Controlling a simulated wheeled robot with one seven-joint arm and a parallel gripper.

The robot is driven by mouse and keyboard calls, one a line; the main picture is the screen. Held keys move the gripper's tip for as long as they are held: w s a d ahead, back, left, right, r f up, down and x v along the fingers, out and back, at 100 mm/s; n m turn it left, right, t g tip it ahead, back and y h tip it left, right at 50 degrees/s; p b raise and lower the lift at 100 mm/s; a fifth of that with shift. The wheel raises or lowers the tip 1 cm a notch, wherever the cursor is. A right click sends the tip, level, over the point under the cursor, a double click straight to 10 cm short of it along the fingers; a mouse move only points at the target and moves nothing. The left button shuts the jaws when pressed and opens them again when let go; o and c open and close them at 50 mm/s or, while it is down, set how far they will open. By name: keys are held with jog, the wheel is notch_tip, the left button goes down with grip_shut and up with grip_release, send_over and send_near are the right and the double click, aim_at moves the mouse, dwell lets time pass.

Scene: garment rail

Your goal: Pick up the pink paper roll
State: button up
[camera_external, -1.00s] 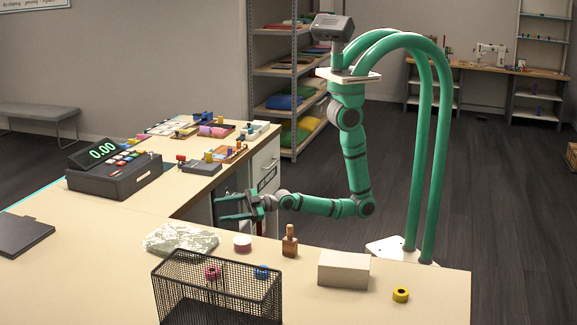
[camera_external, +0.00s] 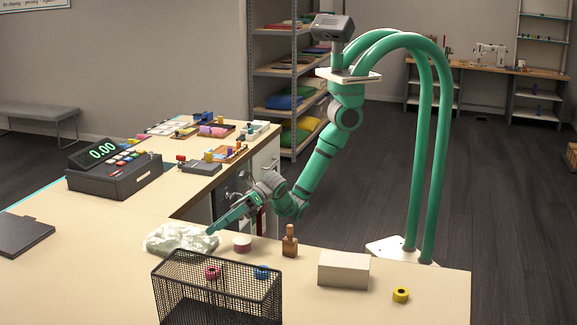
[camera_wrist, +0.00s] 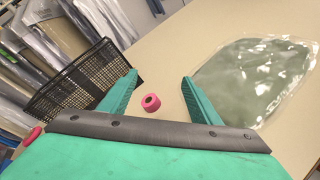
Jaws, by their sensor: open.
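The pink paper roll (camera_external: 213,272) shows through the basket's mesh in the external view. In the wrist view the roll (camera_wrist: 151,103), with its dark core, lies on the tabletop between the wire basket and the clear bag. My gripper (camera_external: 213,230) is above the counter's back edge, tilted down toward the bag. In the wrist view my gripper (camera_wrist: 160,84) has its fingers wide apart and empty. The roll appears in the gap between them, nearer the left finger, with no visible contact.
The black mesh basket (camera_external: 176,289) stands in front of the roll; the plastic bag (camera_external: 180,238) lies behind it. A pink-and-white round item (camera_external: 242,243), a brown bottle (camera_external: 290,242), a blue roll (camera_external: 262,272), a beige box (camera_external: 343,269) and a yellow roll (camera_external: 401,295) are nearby.

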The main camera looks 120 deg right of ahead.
jog(key=s+a+f+n, duration=0.1)
jog(key=n, duration=0.1)
jog(key=s+a+f+n, duration=0.1)
jog(key=a+n, duration=0.1)
jog(key=s+a+f+n+g, duration=0.1)
jog(key=s+a+n, duration=0.1)
jog(key=shift+s+a+f, duration=0.1)
jog(key=shift+a+f, duration=0.05)
jog(key=shift+f, duration=0.15)
jog(key=shift+s+a+f+n+h, duration=0.2)
jog(key=shift+f+n+h, duration=0.1)
jog(key=shift+n, duration=0.3)
jog(key=shift+a+f, duration=0.15)
jog(key=shift+f, duration=0.05)
jog(key=shift+x, duration=5.25)
jog(key=shift+f, duration=0.1)
jog(key=c, duration=1.1)
